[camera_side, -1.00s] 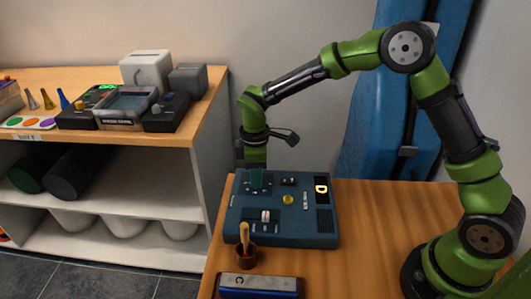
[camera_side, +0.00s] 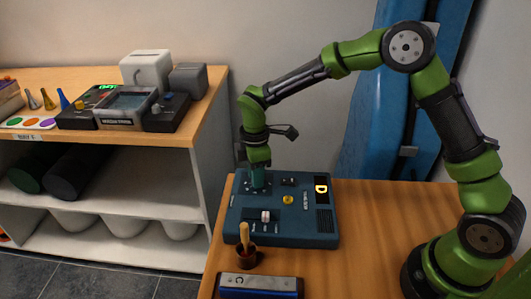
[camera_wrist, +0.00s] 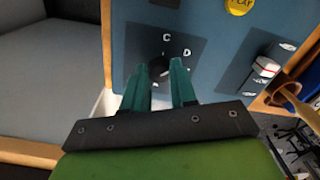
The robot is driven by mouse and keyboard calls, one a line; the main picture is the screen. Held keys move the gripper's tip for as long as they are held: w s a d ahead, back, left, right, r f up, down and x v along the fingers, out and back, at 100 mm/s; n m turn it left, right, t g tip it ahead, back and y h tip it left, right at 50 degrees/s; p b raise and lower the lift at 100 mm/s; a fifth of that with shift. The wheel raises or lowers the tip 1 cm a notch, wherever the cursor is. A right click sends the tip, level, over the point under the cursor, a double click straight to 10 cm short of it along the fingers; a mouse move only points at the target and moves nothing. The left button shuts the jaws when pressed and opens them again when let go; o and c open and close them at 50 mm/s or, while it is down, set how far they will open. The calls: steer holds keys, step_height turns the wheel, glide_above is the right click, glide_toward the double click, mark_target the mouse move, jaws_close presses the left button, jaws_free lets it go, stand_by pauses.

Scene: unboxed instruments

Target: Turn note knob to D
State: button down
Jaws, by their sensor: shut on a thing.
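The blue-grey instrument box (camera_side: 285,230) lies on the wooden table. Its lit display (camera_side: 321,189) reads a yellow D. My gripper (camera_side: 258,186) is down at the box's back left, over the note dial. In the wrist view, the teal fingers of my gripper (camera_wrist: 159,72) are shut on the dark note knob (camera_wrist: 158,67), one on each side. Letters C and D are printed on the dial panel (camera_wrist: 178,43) around it. The fingers hide part of the knob and other letters, so I cannot tell where its pointer is.
A yellow PLAY button (camera_side: 288,199) and a white-topped slider (camera_side: 266,216) sit on the box. A brown cup with a wooden stick (camera_side: 246,257) and a dark blue case (camera_side: 260,286) stand in front. The table to the right is clear.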

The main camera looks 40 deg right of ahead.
mark_target(267, 189)
steer(key=c, duration=0.9)
jaws_free()
step_height(267, 189, up, 17)
steer(key=shift+f, duration=0.1)
steer(key=s+d+r+m+t+y, duration=0.1)
steer(key=s+d+m+t, duration=0.2)
steer(key=s+m, duration=0.5)
steer(key=s+d+r+m+t+y, duration=0.1)
steer(key=s+d+m+t, duration=0.3)
steer(key=s+m, duration=0.5)
steer(key=s+d, duration=0.1)
steer(key=s, duration=0.4)
steer(key=shift+s+r+m, duration=0.3)
steer(key=shift+r, duration=0.05)
